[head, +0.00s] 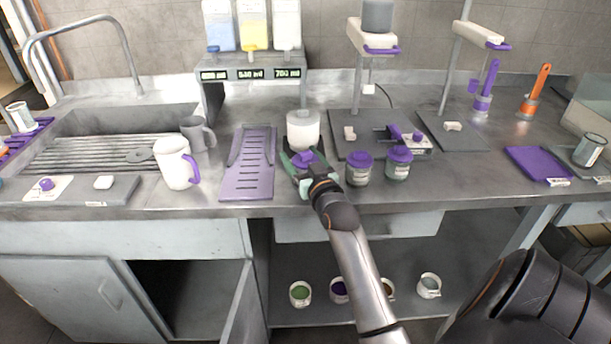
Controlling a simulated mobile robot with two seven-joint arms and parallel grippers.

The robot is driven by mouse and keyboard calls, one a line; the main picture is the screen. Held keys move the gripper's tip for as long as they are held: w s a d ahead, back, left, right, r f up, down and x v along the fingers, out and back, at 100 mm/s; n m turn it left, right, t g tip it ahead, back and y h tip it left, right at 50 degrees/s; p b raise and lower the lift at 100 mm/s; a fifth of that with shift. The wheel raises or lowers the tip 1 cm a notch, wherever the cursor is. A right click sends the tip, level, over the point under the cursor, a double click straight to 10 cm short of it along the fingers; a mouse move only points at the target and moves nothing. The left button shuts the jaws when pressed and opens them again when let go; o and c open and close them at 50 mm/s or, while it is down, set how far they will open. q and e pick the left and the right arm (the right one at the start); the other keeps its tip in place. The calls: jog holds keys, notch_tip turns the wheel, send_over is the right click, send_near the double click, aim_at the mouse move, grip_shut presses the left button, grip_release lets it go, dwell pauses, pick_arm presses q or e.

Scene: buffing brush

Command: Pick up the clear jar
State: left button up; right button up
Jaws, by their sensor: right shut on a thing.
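My right gripper (310,176) is at the front of the counter, shut on a purple-topped thing (304,158), which looks like a lidded jar. Its body is mostly hidden by the gripper, so I cannot tell if it is clear or raised. Two similar jars with purple lids and labels, one jar (359,170) and another jar (398,164), stand upright just right of the gripper. A clear glass jar (588,151) stands at the far right. My left gripper is out of view.
A whitish container (303,128) stands just behind my gripper. A purple slotted board (247,175) and a white mug (174,164) are to the left. A dispenser stand (252,68) is behind. Several cups sit on the lower shelf (315,312). A cabinet door (240,312) hangs open.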

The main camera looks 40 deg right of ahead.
jog(key=c, duration=0.6)
jog(key=shift+r, duration=0.1)
jog(key=shift+c, duration=0.2)
jog(key=shift+r, duration=0.1)
jog(key=shift+r, duration=0.3)
notch_tip(320, 180, up, 2)
jog(key=shift+w+r, duration=0.1)
jog(key=s+r, duration=0.2)
jog(key=s+r+p, duration=0.1)
jog(key=s+r, duration=0.1)
jog(key=r, duration=0.1)
jog(key=shift+a+p, duration=0.15)
jog(key=shift+p, duration=0.15)
jog(key=s+r+p, duration=0.9)
jog(key=s+r, duration=0.1)
jog(key=r, duration=0.1)
jog(key=shift+a, duration=0.45)
